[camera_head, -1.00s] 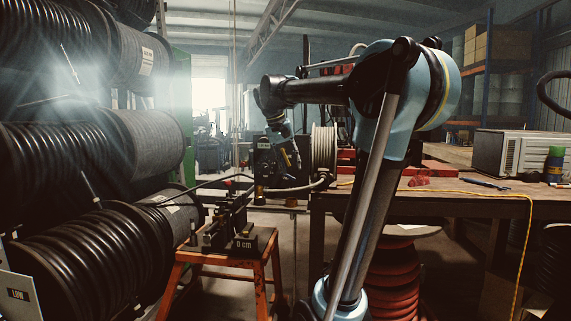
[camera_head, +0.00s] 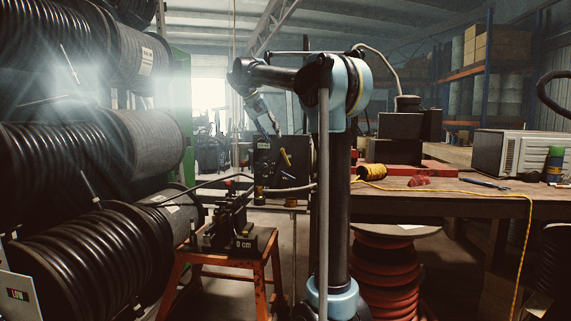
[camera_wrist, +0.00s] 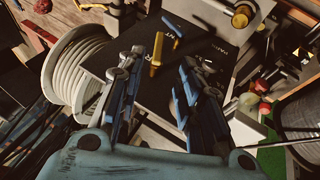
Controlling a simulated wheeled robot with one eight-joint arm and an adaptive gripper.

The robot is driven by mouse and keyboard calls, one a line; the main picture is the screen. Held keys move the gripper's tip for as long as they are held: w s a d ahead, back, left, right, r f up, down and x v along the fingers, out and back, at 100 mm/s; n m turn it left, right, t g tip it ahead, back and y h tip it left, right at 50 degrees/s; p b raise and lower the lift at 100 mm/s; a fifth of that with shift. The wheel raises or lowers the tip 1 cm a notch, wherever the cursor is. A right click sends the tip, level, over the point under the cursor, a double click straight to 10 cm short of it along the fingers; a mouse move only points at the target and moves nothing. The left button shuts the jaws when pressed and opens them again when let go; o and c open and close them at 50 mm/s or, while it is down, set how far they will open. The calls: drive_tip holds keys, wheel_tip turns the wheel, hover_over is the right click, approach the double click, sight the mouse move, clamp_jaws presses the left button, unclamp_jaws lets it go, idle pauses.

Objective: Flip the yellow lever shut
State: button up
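The yellow lever (camera_head: 285,157) sticks out from the front of a black box (camera_head: 305,157) behind the crimper stand. My gripper (camera_wrist: 161,62) is open, with one finger on each side of the lever in the picture. I cannot tell its distance from the lever, but no contact shows. In the head view my gripper (camera_head: 272,124) points down and right, above and left of the lever.
A black crimper (camera_head: 230,222) stands on an orange stool (camera_head: 268,240) in front of the box. Hose reels (camera_head: 80,240) fill the left side. A wooden bench (camera_head: 450,202) is on the right. A white reel (camera_wrist: 75,68) sits left of the box in the wrist view.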

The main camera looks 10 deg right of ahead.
sight(285, 158)
drive_tip(key=x, duration=1.4)
drive_tip(key=shift+c, duration=0.3)
clamp_jaws()
